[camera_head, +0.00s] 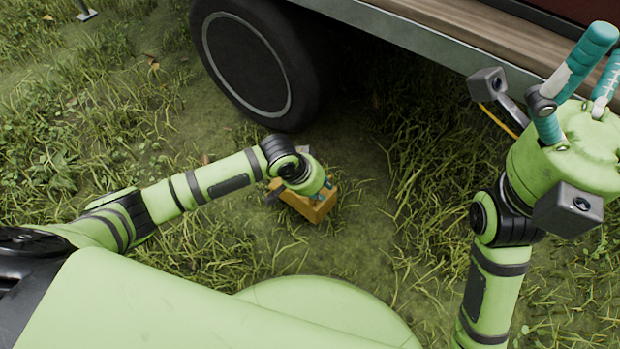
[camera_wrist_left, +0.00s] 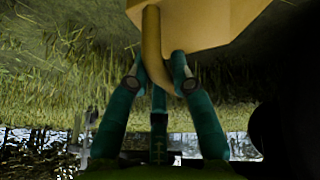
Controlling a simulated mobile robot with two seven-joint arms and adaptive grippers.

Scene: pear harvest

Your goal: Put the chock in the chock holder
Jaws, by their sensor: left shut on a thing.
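The chock (camera_head: 303,203) is an orange-yellow block near the ground, just in front of the trailer wheel. My left gripper (camera_head: 325,190) is over it, pointing down. In the left wrist view, the teal fingers (camera_wrist_left: 160,75) are shut on the chock's curved handle, with the chock's pale body (camera_wrist_left: 205,22) at the top of the picture. I cannot tell whether the chock touches the ground. My right gripper (camera_head: 600,62) is raised at the right, its teal fingers apart and empty. I cannot make out the chock holder in either view.
A black wheel (camera_head: 247,62) stands behind the chock, under the wood-decked vehicle with a grey side rail (camera_head: 420,48). A thin yellow strip (camera_head: 497,120) shows beside my right gripper. Grass (camera_head: 110,120) lies around, with open ground left of the wheel.

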